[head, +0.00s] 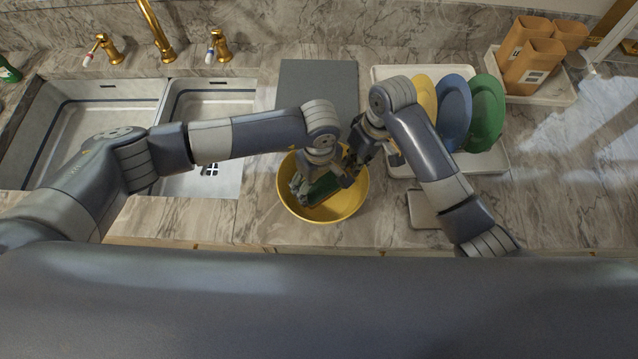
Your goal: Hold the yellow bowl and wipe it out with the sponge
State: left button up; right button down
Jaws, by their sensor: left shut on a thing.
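The yellow bowl (352,203) stands on the marble counter, in front of the grey mat. My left gripper (319,187) reaches down inside the bowl and is shut on the dark green sponge (321,191). The gripper partly covers the sponge, and I cannot tell whether the sponge touches the bowl's wall. My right gripper (352,166) is at the bowl's right back rim, close beside my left gripper. Its fingertips are mostly hidden, so I cannot tell whether it grips the rim.
A white rack (492,161) with yellow, blue and green plates (487,112) stands to the right. A double sink (205,180) with gold taps is at the left. A grey mat (318,84) lies behind the bowl. Brown containers (527,66) stand on a tray at back right.

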pick_arm(q)
jog(key=shift+w, duration=0.1)
pick_arm(e)
jog(key=shift+d+f, duration=0.15)
pick_arm(q)
notch_tip(320, 180, up, 12)
jog(key=shift+r, duration=0.15)
dwell(0.6)
jog(key=w+a, duration=0.2)
jog(key=a, duration=0.4)
dwell(0.6)
pick_arm(e)
jog(key=c, duration=1.7)
grip_release()
jog(key=shift+w, duration=0.15)
